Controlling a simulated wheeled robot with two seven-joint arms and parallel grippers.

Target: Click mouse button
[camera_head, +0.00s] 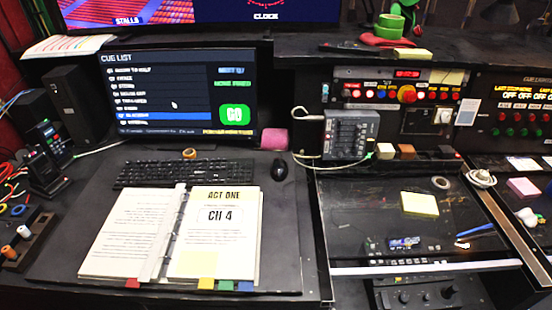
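The black computer mouse (279,169) lies on the dark desk, just right of the black keyboard (186,173). Its buttons are too small to make out. The monitor (180,95) behind the keyboard shows a cue list with one blue highlighted row, a white pointer and a green GO button (234,115). Neither of my grippers is in view.
An open ring binder (125,232) fills the desk in front of the keyboard. A pink block (274,138) sits behind the mouse. A grey device with a cable (350,135) and a lit button panel (395,88) stand to the right. Bare desk lies in front of the mouse.

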